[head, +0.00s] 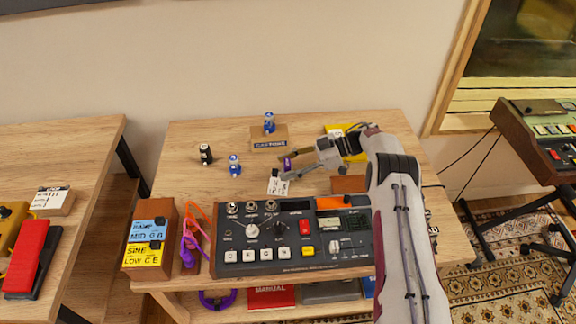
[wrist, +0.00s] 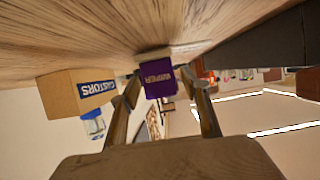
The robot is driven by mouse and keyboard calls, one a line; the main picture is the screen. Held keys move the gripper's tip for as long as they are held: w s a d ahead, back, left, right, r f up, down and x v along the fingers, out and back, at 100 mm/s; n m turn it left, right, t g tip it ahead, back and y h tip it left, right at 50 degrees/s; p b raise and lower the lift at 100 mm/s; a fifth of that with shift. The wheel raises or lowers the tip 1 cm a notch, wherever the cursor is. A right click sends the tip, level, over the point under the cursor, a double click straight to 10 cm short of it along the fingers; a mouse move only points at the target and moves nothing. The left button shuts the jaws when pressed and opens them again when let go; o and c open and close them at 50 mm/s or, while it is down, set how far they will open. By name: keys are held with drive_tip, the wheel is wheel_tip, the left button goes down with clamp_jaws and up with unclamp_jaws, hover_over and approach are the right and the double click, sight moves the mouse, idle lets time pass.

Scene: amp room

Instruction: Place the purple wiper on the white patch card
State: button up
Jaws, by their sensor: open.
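The purple wiper (head: 287,164) is a small block with pale lettering on its face, and it also shows in the wrist view (wrist: 158,82). The white patch card (head: 278,187) lies flat on the table behind the mixer-like console. In the wrist view the wiper meets a pale flat slab, seemingly the card (wrist: 190,50), at its far end. Whether it rests fully on it I cannot tell. My gripper (head: 283,167) is open, with one finger on each side of the wiper; the fingers also show in the wrist view (wrist: 161,92). The fingers partly hide the card's far end.
A cardboard box labelled castors (head: 268,144) with a blue-capped jar on top stands behind. Another blue-white jar (head: 234,166) and a black bottle (head: 206,154) stand left. The console (head: 290,240) fills the front. A yellow item (head: 355,150) lies under my arm. Bare table lies at far left.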

drive_tip(key=shift+r, duration=0.2)
drive_tip(key=shift+v, duration=5.85)
drive_tip(key=shift+d, duration=0.15)
